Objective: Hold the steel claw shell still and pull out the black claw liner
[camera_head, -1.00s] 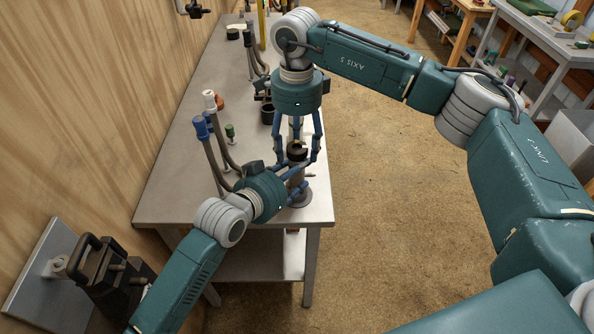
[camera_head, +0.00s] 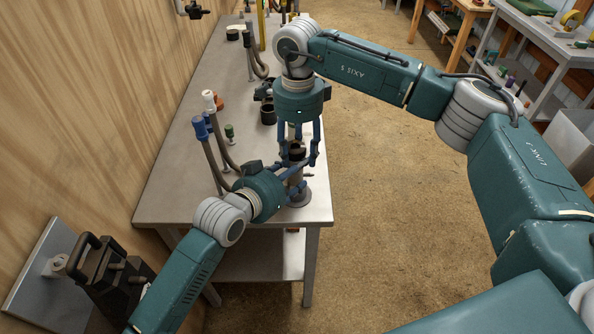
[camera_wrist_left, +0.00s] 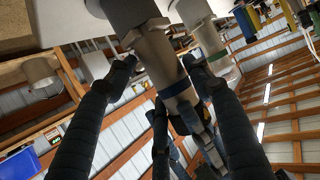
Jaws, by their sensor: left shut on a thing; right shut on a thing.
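The steel claw shell (camera_head: 294,178) stands upright on a round base near the table's front right corner. My left gripper (camera_head: 291,174) reaches in from the left and is shut around its side. The black claw liner (camera_head: 297,149) shows as a dark top at the upper end of the shell. My right gripper (camera_head: 299,155) points down from above, its fingers shut around that upper end. Its fingers partly hide the liner, so how deep it sits cannot be told.
The metal table (camera_head: 180,180) runs along the wooden wall. Bent posts with blue (camera_head: 200,127) and white (camera_head: 209,99) tops stand just left of my grippers. A dark cup (camera_head: 268,115) stands behind. The floor right of the table is clear.

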